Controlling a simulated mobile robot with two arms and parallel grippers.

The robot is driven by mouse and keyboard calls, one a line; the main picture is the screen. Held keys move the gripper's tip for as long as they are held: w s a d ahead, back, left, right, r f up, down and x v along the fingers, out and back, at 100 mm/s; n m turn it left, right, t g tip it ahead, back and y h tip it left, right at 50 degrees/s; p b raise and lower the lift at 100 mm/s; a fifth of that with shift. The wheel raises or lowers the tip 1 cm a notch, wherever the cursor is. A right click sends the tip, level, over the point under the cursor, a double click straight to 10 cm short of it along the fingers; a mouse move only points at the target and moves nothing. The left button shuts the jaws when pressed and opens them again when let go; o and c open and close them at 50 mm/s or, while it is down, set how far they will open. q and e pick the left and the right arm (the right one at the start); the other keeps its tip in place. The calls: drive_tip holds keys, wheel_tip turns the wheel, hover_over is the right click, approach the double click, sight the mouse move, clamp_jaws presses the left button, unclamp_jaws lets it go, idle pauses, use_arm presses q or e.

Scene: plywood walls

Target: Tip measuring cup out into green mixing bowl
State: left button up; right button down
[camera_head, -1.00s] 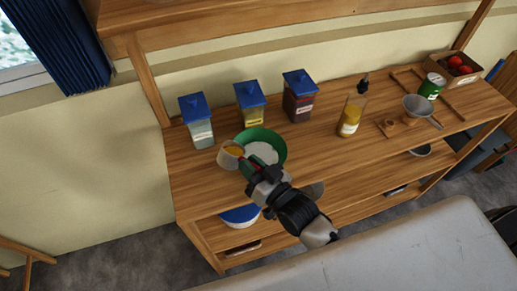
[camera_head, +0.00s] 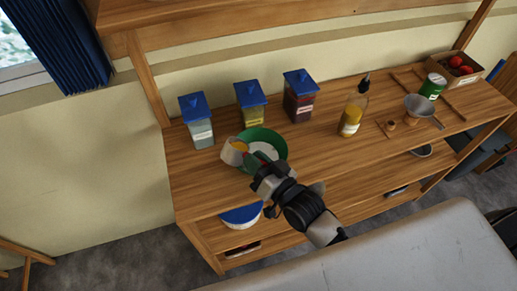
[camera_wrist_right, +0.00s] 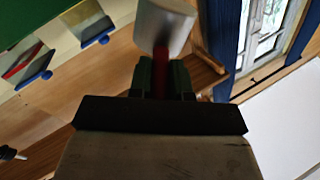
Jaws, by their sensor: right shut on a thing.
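The measuring cup (camera_head: 228,154) is pale, with orange-yellow contents showing at its mouth. It is tilted, mouth toward the green mixing bowl (camera_head: 277,138), at the bowl's left rim. The bowl stands on the wooden counter and has something white inside. My right gripper (camera_head: 256,167) is shut on the cup's handle, over the bowl's near left side. In the right wrist view the cup (camera_wrist_right: 165,22) is beyond the fingers (camera_wrist_right: 162,78), which hold its red handle; part of the bowl (camera_wrist_right: 28,18) shows at top left. My left gripper is not in view.
Several blue-lidded jars (camera_head: 250,104) stand behind the bowl. A yellow bottle (camera_head: 351,118), a sieve (camera_head: 420,106), a green can (camera_head: 432,86) and a box of red fruit (camera_head: 457,68) are farther right. The counter (camera_head: 315,145) right of the bowl is clear.

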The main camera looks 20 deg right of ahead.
drive_tip(key=shift+d, duration=0.2)
drive_tip(key=shift+w+d+f+m+b, duration=0.1)
drive_tip(key=shift+d+f+m+b, duration=0.15)
drive_tip(key=shift+m+b, duration=0.3)
drive_tip(key=shift+w+d+f+m+b, duration=0.1)
drive_tip(key=shift+f+m+b, duration=0.2)
drive_tip(key=shift+m+b, duration=0.2)
drive_tip(key=shift+w+d+r+m+b, duration=0.15)
drive_tip(key=shift+m+b, duration=0.25)
drive_tip(key=shift+m, duration=0.5)
drive_tip(key=shift+s+d+r+m+b, duration=0.15)
drive_tip(key=shift+m+b, duration=0.25)
drive_tip(key=shift+m, duration=0.45)
idle(1.2)
drive_tip(key=shift+w+d+f+m+b, duration=0.1)
drive_tip(key=shift+d+f+m+b, duration=0.05)
drive_tip(key=shift+f+m+b, duration=0.35)
drive_tip(key=shift+w+d+f+m+b, duration=0.15)
drive_tip(key=shift+f+m+b, duration=0.1)
drive_tip(key=shift+m+b, duration=0.25)
idle(0.3)
drive_tip(key=shift+w+d+m+t+h+b, duration=0.15)
drive_tip(key=shift+d+m+h+b, duration=0.05)
drive_tip(key=shift+d+m+b, duration=0.2)
drive_tip(key=shift+w+d+m+t+h+b, duration=0.15)
drive_tip(key=shift+d+m+h+b, duration=0.1)
drive_tip(key=shift+d+m, duration=0.2)
idle(0.5)
